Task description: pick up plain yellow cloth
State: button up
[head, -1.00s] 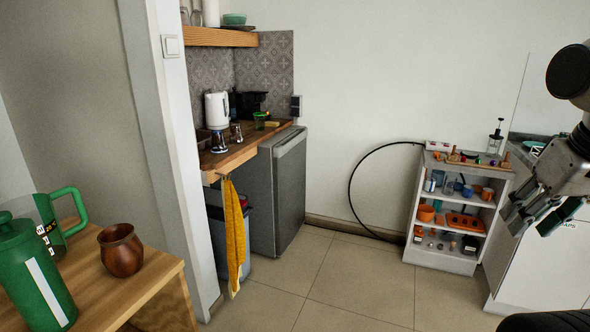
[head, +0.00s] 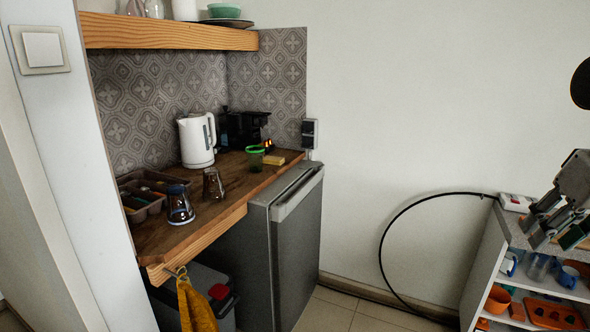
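The plain yellow cloth (head: 196,308) hangs from a small hook at the front corner of the wooden counter, at the bottom left of the head view. Its lower part is cut off by the frame's bottom edge. My gripper (head: 556,230) is at the right edge, far from the cloth and in front of the white shelf unit. Its fingers look spread apart, with nothing between them.
The wooden counter (head: 225,200) holds a white kettle (head: 197,140), upturned glasses, a green cup (head: 255,158) and a yellow sponge (head: 274,160). A grey fridge (head: 290,245) and a bin (head: 212,285) stand below. A white shelf unit (head: 480,262) is at right.

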aim_at(270, 160)
jog(key=i+l+u, duration=0.1)
jog(key=i+u, duration=0.3)
jog(key=i, duration=0.15)
jog(key=i+l+u, duration=0.85)
jog(key=i, duration=0.15)
jog(key=i+l+u, duration=0.4)
jog(key=l, duration=0.1)
